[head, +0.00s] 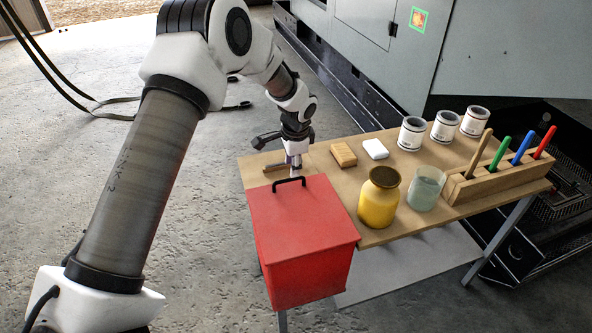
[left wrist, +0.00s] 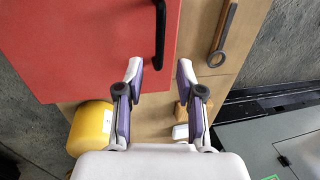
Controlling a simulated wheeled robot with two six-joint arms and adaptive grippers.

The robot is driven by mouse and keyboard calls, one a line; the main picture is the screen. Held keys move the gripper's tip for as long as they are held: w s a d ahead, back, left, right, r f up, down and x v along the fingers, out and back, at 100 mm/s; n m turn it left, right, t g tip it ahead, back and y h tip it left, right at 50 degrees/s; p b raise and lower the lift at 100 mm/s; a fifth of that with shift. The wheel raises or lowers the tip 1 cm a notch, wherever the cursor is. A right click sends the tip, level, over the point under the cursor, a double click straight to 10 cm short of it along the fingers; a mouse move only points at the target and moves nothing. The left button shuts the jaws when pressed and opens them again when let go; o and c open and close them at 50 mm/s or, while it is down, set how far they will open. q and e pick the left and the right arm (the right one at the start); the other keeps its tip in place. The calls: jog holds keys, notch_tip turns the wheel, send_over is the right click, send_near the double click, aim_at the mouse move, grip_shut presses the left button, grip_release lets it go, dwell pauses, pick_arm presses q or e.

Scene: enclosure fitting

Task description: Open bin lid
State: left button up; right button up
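The red bin (head: 302,265) stands at the front left of the wooden table, and its flat red lid (head: 300,220) is closed. A black handle (head: 289,181) sits near the lid's far edge; the handle also shows in the left wrist view (left wrist: 160,35). My left gripper (head: 295,169) is just behind the handle, pointing down. In the left wrist view my left gripper (left wrist: 160,72) is open and empty, with its fingertips apart and the handle just beyond them. I cannot tell whether a finger touches the lid. My right gripper is not in view.
On the table (head: 320,178) stand a yellow jar (head: 379,198), a glass (head: 426,188), several white cans (head: 411,133) and a wooden rack (head: 500,177) with coloured handles. A wooden block (head: 343,155), a white block (head: 375,149) and a ringed wooden tool (left wrist: 223,35) lie near my gripper.

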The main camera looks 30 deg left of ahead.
aim_at(291, 179)
pick_arm(q)
jog(key=f, duration=0.4)
jog(key=shift+w+a+f, duration=0.2)
jog(key=shift+a+f, duration=0.1)
jog(key=shift+a, duration=0.1)
jog(key=shift+w+f, duration=0.2)
jog(key=shift+f, duration=0.15)
jog(key=shift+s+r, duration=0.1)
jog(key=shift+s, duration=0.05)
jog(key=shift+s+r, duration=0.1)
jog(key=shift+c, duration=1.4)
grip_shut()
jog(key=shift+r, duration=0.2)
